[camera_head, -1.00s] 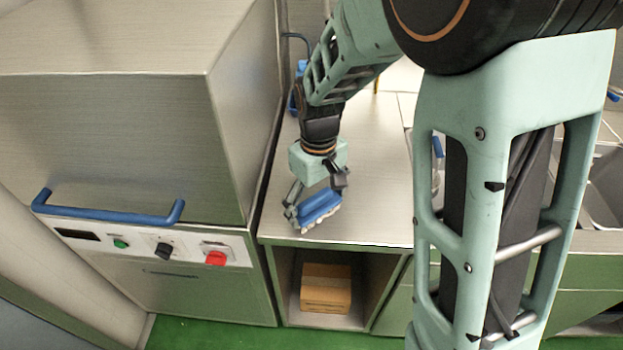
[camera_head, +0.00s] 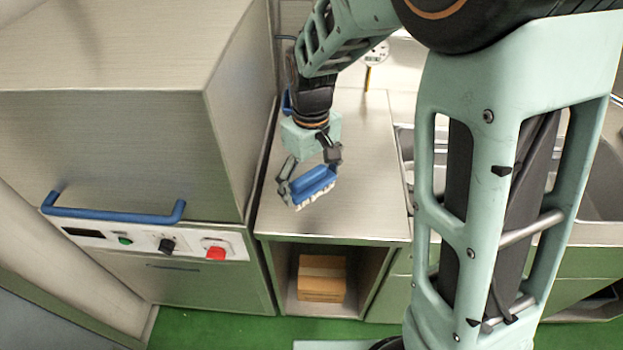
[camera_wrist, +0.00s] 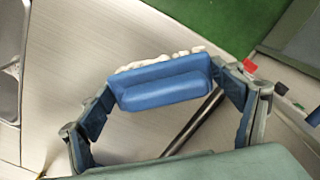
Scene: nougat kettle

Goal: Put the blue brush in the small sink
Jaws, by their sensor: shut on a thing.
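The blue brush (camera_head: 311,184) has a blue back and pale bristles along one side. My gripper (camera_head: 308,180) is shut on it, one finger at each end, above the steel counter left of my arm. In the wrist view the brush (camera_wrist: 163,82) lies between the two fingers of my gripper (camera_wrist: 165,95), bristles on the far side. A sink basin (camera_head: 592,185) shows at the right, partly hidden behind my arm. Another sink edge (camera_head: 404,140) shows just left of my arm. A basin also shows at the left of the wrist view (camera_wrist: 10,60).
A steel machine (camera_head: 110,140) with a blue handle (camera_head: 112,212) and a red knob (camera_head: 216,251) stands close on the left. A cardboard box (camera_head: 321,279) sits in the open shelf below the counter (camera_head: 370,190). A round gauge (camera_head: 377,54) is at the back.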

